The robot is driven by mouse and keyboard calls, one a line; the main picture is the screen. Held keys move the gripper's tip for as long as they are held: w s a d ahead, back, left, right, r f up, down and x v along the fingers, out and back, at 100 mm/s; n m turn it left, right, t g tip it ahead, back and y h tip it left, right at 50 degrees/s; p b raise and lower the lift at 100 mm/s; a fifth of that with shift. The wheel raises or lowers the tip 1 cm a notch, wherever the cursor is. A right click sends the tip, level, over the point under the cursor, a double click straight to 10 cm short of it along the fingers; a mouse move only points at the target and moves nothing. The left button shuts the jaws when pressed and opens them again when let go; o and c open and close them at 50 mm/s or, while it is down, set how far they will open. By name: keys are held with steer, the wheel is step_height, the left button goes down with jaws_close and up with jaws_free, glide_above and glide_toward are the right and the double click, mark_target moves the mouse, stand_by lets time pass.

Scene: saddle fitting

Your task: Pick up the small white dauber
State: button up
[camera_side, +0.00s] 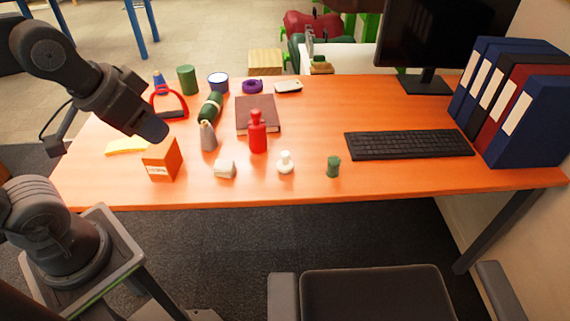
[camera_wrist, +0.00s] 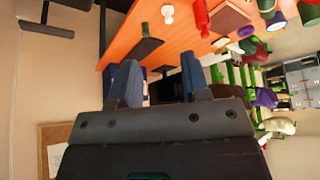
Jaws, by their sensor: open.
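The small white dauber (camera_side: 286,162) stands upright near the front of the orange desk, with a rounded body and a small knob on top. In the wrist view the white dauber (camera_wrist: 168,14) shows at the top edge, beyond my jaws. My gripper (camera_wrist: 160,75) is open, with two blue-grey jaws apart and nothing between them. In the side view the end of my arm (camera_side: 150,127) hangs above the left part of the desk, well to the left of the dauber and apart from it. The jaws are hard to make out there.
An orange box (camera_side: 162,160) is near my arm's end. A keyboard (camera_side: 408,144) lies behind right.

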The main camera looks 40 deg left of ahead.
steer(key=o, duration=0.7)
steer(key=m+g+y, duration=0.1)
steer(key=m+y, duration=0.3)
steer(key=m, duration=2.3)
glide_above(285, 157)
steer(key=s+d, duration=0.4)
step_height(285, 157, down, 21)
steer(key=x, duration=0.7)
steer(key=shift+s+a+f, duration=0.1)
steer(key=shift+a+f, duration=0.15)
steer(key=shift+f, duration=0.05)
steer(key=shift+x, duration=3.1)
